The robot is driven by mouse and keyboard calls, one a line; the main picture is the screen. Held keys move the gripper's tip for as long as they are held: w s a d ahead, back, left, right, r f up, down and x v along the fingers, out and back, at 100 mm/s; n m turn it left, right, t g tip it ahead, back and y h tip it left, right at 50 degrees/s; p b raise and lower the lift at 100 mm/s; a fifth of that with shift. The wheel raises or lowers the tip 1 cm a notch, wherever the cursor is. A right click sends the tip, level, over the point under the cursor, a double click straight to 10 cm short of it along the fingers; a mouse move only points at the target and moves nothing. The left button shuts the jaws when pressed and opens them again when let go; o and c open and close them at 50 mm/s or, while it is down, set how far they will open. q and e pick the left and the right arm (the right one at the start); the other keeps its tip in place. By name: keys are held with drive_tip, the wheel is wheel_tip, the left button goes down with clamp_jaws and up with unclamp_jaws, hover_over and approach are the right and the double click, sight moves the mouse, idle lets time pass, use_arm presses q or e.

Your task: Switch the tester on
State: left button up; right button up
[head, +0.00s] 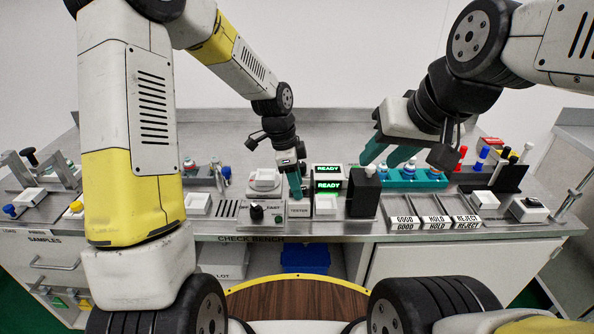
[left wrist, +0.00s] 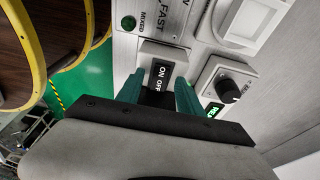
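The box labelled TESTER (head: 299,209) sits at the middle of the bench's front edge. My left gripper (head: 295,182) points down just above it. In the left wrist view, an ON/OFF rocker switch (left wrist: 160,75) in a pale housing lies just beyond the tips of my left gripper (left wrist: 159,92), whose two teal fingers are apart with nothing held between them. I cannot tell whether the fingers touch the switch or which way it is set. My right gripper (head: 388,156) is raised at the right, its teal fingers apart and empty.
A black block (head: 363,194), a teal rack (head: 412,177) and trays labelled GOOD, HOLD and REJECT (head: 436,207) are further right.

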sight(290, 194)
use_arm(q)
drive_tip(key=v, duration=0.7)
drive_tip(key=shift+r, duration=0.4)
drive_tip(key=shift+a, duration=0.1)
